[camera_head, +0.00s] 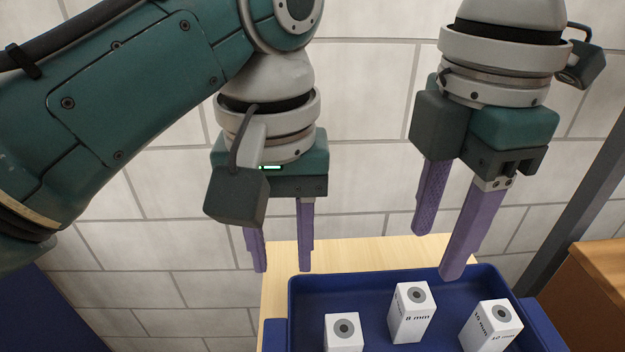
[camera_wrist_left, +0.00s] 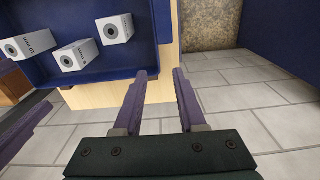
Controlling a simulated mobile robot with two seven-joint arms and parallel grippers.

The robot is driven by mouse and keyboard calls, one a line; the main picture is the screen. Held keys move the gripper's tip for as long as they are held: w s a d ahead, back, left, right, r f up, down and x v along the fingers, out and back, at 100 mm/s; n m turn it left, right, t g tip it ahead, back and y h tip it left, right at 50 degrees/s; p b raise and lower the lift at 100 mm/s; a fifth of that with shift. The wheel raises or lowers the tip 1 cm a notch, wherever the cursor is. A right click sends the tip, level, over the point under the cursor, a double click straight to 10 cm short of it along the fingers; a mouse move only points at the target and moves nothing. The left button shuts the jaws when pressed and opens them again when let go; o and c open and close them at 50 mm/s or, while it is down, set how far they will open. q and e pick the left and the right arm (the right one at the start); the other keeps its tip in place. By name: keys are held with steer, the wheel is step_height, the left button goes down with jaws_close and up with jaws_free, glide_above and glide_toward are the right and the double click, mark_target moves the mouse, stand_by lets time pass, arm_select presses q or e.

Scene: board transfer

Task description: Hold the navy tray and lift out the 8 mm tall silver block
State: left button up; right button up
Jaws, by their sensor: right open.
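The navy tray (camera_head: 380,283) stands on a light wooden surface and holds three whitish blocks, each with a grey disc on top. The middle block is marked 8 mm (camera_head: 409,318); it also shows in the left wrist view (camera_wrist_left: 76,57). My left gripper (camera_head: 284,270) is open and empty, with its fingers pointing down near the tray's left end. In the left wrist view its fingers (camera_wrist_left: 165,74) are apart, close to the tray's end. My right gripper (camera_head: 437,256) is open and empty above the tray's back rim. The tray's near side is cut off.
A block at the left (camera_head: 343,332) shows no readable label; the right block (camera_head: 490,325) is marked 10 mm. The tray has raised walls and end handles, left (camera_head: 274,335) and right (camera_head: 547,328). A brown wooden cabinet (camera_head: 595,285) stands at the right. A tiled wall is behind.

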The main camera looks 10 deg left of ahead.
mark_target(289, 298)
arm_select(q)
steer(key=shift+w+d+r, duration=0.15)
steer(key=shift+r, duration=0.1)
step_height(289, 298, down, 10)
steer(key=shift+r, duration=0.15)
stand_by(0.3)
jaws_close()
stand_by(1.7)
